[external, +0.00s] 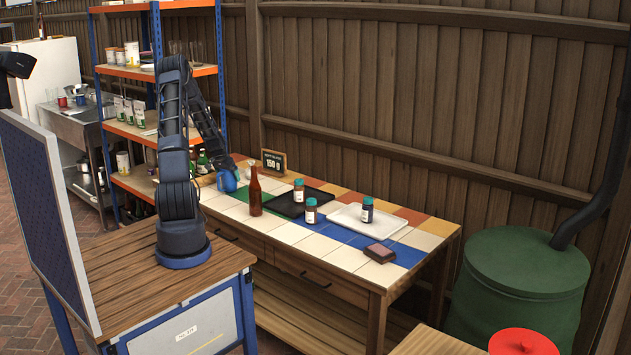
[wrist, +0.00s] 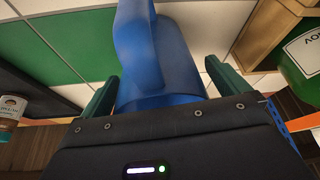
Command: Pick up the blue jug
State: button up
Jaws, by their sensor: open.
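The blue jug (external: 228,184) stands at the far left end of the tiled table in the external view, partly hidden by my arm. In the wrist view the jug (wrist: 158,55) fills the middle. My gripper (external: 225,166) is lowered at the jug. In the wrist view my gripper (wrist: 164,84) is open, with one green finger on each side of the jug. Small gaps seem to show beside the jug; I cannot tell whether either finger touches it.
A brown bottle (external: 255,193) stands right of the jug. A black tray (external: 290,209), a white tray (external: 352,219), several small jars and a brown block (external: 380,253) are further right. A sign (external: 273,162) stands behind. In the wrist view, a green bottle (wrist: 300,66) is at right.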

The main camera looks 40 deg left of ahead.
jog(key=shift+c, duration=0.4)
jog(key=c, duration=0.9)
jog(key=shift+r, duration=0.1)
